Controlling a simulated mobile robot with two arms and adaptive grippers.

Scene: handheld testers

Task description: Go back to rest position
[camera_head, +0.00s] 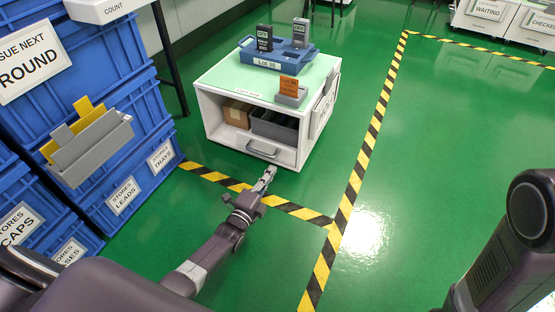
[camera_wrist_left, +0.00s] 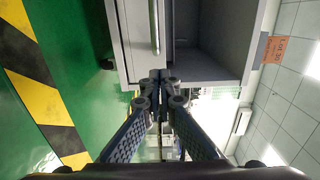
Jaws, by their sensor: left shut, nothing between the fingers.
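My left gripper (camera_head: 266,177) is shut and empty in the head view, low in front of the white cart (camera_head: 207,112). In the left wrist view the shut fingers (camera_wrist_left: 160,82) meet at the centre, with the front of the cart (camera_wrist_left: 125,40) beyond them. I cannot tell from the pictures how wide the gap between fingertips and cart is. My right arm (camera_head: 500,262) shows at the lower right of the head view; its gripper is outside the picture.
The cart carries a blue tray (camera_head: 250,48) with two handheld testers (camera_head: 264,38) (camera_head: 300,32) and a grey holder with an orange card (camera_head: 289,87). Blue storage bins (camera_head: 120,65) stand at left. Yellow-black tape (camera_head: 362,160) marks the floor; green floor (camera_head: 450,130) is clear at right.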

